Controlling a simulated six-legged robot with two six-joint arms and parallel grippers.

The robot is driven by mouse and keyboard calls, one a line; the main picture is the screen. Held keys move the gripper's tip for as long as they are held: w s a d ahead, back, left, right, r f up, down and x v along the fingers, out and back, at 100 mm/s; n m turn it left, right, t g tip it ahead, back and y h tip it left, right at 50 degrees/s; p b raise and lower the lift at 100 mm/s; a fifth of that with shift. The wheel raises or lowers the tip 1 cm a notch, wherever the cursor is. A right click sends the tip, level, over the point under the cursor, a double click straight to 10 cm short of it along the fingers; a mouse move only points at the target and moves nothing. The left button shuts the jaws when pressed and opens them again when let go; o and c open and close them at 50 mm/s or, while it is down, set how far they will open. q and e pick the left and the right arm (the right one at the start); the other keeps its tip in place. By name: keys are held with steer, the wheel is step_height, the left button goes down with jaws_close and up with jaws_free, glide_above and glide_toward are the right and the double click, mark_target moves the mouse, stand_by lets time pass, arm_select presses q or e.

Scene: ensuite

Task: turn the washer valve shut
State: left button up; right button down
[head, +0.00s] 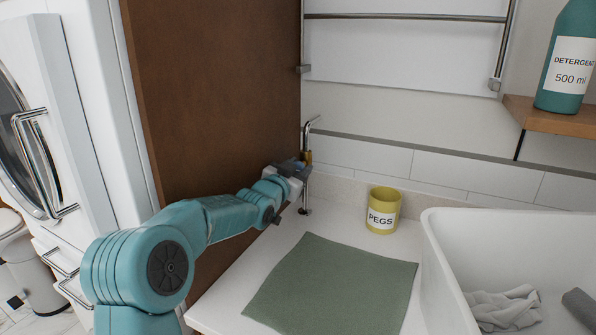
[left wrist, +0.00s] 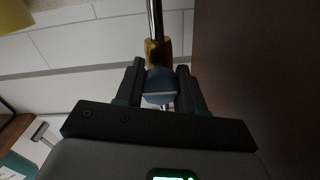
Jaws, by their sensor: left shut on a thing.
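The washer valve is on a thin upright metal pipe at the back of the counter, beside the brown panel. Its brass body (head: 308,157) shows just above my left gripper (head: 299,168); the pipe foot stands on the counter below. In the left wrist view the brass body (left wrist: 156,52) lies just beyond my left fingertips (left wrist: 158,80). The fingers are shut on the blue valve handle (left wrist: 159,86), one on each side of it. The gripper hides most of the handle in the head view. My right gripper is not in view.
A yellow PEGS tin (head: 383,211) stands right of the pipe. A green cloth (head: 330,285) lies flat on the counter. A white basin (head: 432,250) is at right, and a detergent bottle (head: 568,60) stands on a shelf. The brown panel (head: 215,90) rises close on the left.

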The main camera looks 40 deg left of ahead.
arm_select(q)
steer(key=shift+f, duration=0.1)
steer(key=o, duration=1)
steer(key=shift+o, duration=0.2)
steer(key=shift+s+d, duration=0.1)
steer(key=shift+s, duration=0.3)
steer(key=b+v, duration=0.2)
steer(key=v, duration=1.3)
steer(key=shift+s, duration=0.2)
steer(key=shift+s+d, duration=0.1)
